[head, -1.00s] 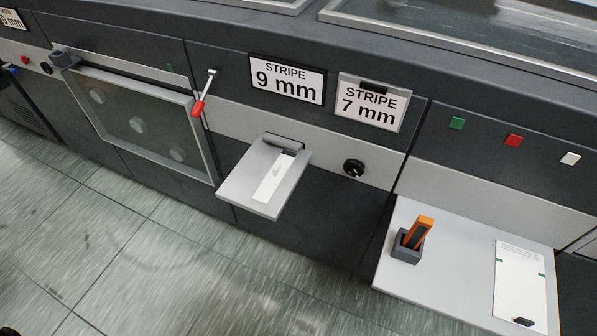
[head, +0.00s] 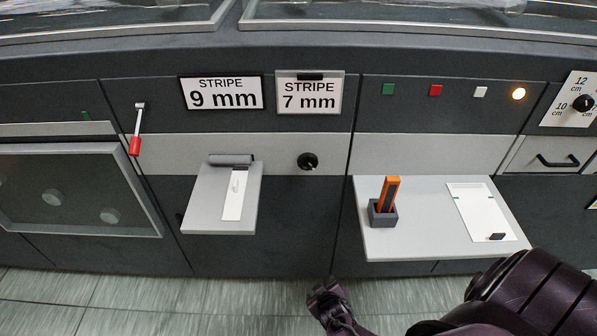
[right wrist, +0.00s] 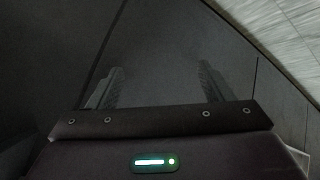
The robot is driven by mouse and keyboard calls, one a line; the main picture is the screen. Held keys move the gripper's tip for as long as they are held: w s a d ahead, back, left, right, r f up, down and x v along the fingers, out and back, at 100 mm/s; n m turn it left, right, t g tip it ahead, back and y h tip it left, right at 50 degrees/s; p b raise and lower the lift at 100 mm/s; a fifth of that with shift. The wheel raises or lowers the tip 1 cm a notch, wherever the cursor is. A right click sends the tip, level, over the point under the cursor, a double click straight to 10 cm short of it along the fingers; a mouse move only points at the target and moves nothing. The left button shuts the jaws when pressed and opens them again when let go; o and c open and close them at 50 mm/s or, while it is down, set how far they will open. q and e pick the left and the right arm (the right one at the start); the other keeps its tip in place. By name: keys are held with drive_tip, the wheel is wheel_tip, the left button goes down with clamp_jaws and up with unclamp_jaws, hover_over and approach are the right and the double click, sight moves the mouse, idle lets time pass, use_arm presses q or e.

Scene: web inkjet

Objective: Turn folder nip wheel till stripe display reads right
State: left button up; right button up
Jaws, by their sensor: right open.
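The black nip wheel knob (head: 308,161) sits on the light grey band of the machine front, with a pale mark on it. Above it, one stripe sign (head: 222,93) reads "STRIPE 9 mm" in a black frame. Beside it, another sign (head: 309,93) reads "STRIPE 7 mm" under a black clip. My right gripper (head: 328,300) is low in front of the machine, below the knob and apart from it. In the right wrist view its two fingers (right wrist: 160,88) are spread with nothing between them. My left gripper is not in view.
A small shelf (head: 195,205) with a paper strip juts out left of the knob. A larger shelf (head: 415,240) at right holds an orange-handled tool (head: 388,192) in a block and a white sheet (head: 480,215). A red-handled lever (head: 135,140) is at left.

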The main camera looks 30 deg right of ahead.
drive_tip(key=w+d+r+m+t+h+b, duration=0.1)
drive_tip(key=w+d+r+t+h+b, duration=0.15)
drive_tip(key=w+r, duration=0.7)
drive_tip(key=m+t+h+b, duration=0.3)
drive_tip(key=m+t+b, duration=0.2)
drive_tip(key=m+b, duration=0.15)
approach(308, 164)
drive_tip(key=x, duration=0.3)
drive_tip(key=shift+n, duration=0.45)
drive_tip(key=x, duration=0.7)
drive_tip(key=shift+w+d, duration=0.2)
drive_tip(key=shift+w, duration=0.15)
